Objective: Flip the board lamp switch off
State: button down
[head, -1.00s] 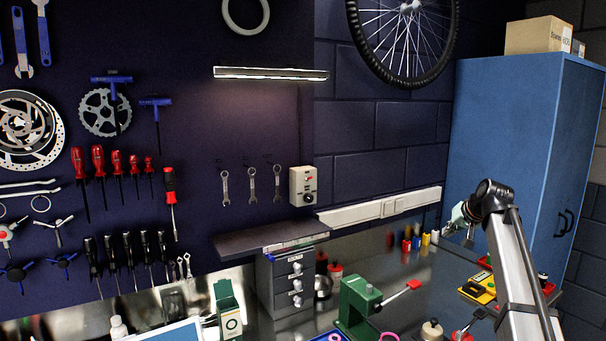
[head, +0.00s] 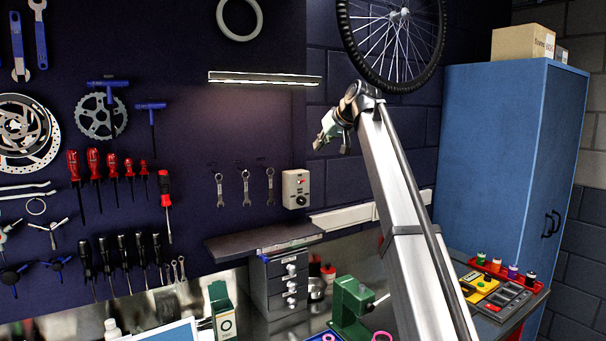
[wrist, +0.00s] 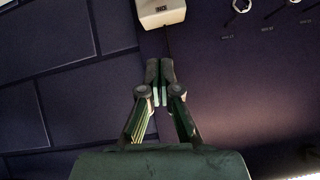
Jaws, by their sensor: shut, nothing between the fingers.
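The board lamp (head: 265,78) is a long bar fixed on the dark board, and the board below it is lit. The pale switch box (head: 296,189) is mounted on the board near its right edge, with a small red part and a dark round part on its front. My gripper (head: 332,138) is up and to the right of the box, apart from it. In the wrist view the shut, empty fingers (wrist: 160,72) point toward the switch box (wrist: 160,12), partly cut off by the top edge. The switch's position is too small to tell.
Several spanners (head: 245,188) hang left of the box. A shelf (head: 262,240) and grey drawers (head: 285,280) sit below it. A bicycle wheel (head: 437,50) hangs above right, and a blue cabinet (head: 495,150) stands at the right. The wall between box and gripper looks clear.

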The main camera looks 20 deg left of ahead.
jog(key=shift+f, duration=0.1)
jog(key=p, duration=0.4)
send_near(300, 172)
jog(key=x, duration=0.6)
jog(key=shift+w, duration=0.15)
jog(key=shift+s+d+f, duration=0.2)
jog(key=shift+s+f, duration=0.15)
jog(key=shift+f, duration=0.55)
jog(key=shift+d, duration=0.1)
